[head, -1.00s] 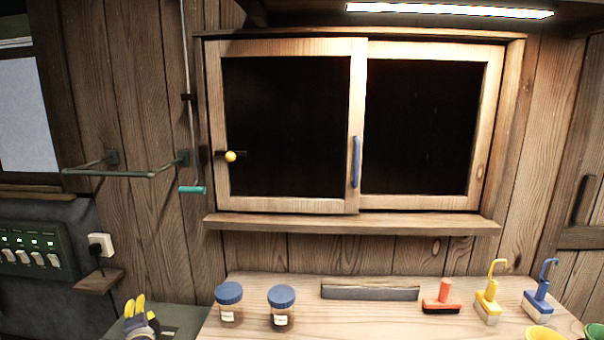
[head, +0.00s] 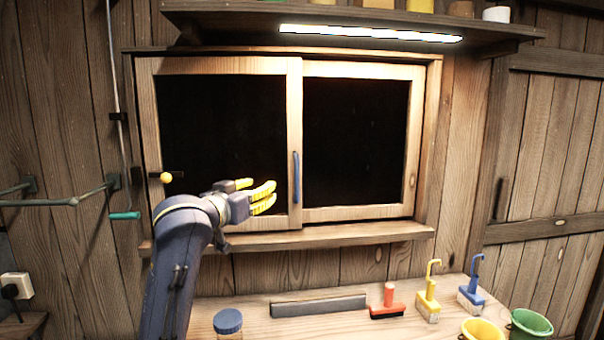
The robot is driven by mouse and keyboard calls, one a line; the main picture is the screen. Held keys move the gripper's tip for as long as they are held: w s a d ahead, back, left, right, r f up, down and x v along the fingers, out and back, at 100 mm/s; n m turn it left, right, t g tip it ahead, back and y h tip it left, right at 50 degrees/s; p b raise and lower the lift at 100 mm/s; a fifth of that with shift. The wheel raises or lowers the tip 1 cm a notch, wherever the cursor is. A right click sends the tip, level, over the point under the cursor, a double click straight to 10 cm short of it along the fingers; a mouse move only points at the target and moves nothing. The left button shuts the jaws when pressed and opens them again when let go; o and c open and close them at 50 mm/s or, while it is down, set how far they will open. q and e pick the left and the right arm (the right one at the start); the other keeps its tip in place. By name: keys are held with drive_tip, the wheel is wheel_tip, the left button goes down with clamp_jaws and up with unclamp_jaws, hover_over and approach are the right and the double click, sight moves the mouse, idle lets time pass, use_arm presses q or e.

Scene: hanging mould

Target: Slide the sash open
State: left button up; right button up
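The window's left sash (head: 293,120) has a pale wooden frame around a dark pane and overlaps the right sash (head: 418,140). A vertical blue handle (head: 296,178) is on its right stile. A yellow knob on a dark bar (head: 166,177) sits at its left stile. My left gripper (head: 258,192), with yellow fingers, is in front of the left sash's lower pane. Its fingers are spread, empty, and point right towards the handle, with a small gap between in the picture. My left arm hides part of the sash's lower left. My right gripper is not in view.
A sill (head: 340,234) juts out below the window, and a lit shelf (head: 370,33) overhangs it. The bench (head: 330,326) below holds a blue-lidded jar (head: 228,322), brushes and buckets (head: 528,326). A rod with a teal grip (head: 124,216) hangs left of the window.

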sight(296, 172)
use_arm(q)
drive_tip(key=shift+h, duration=0.3)
drive_tip(key=x, duration=0.5)
drive_tip(key=d+x, duration=0.1)
drive_tip(key=x, duration=1.1)
drive_tip(key=shift+s+d+r, duration=0.25)
drive_tip(key=shift+d, duration=0.1)
clamp_jaws()
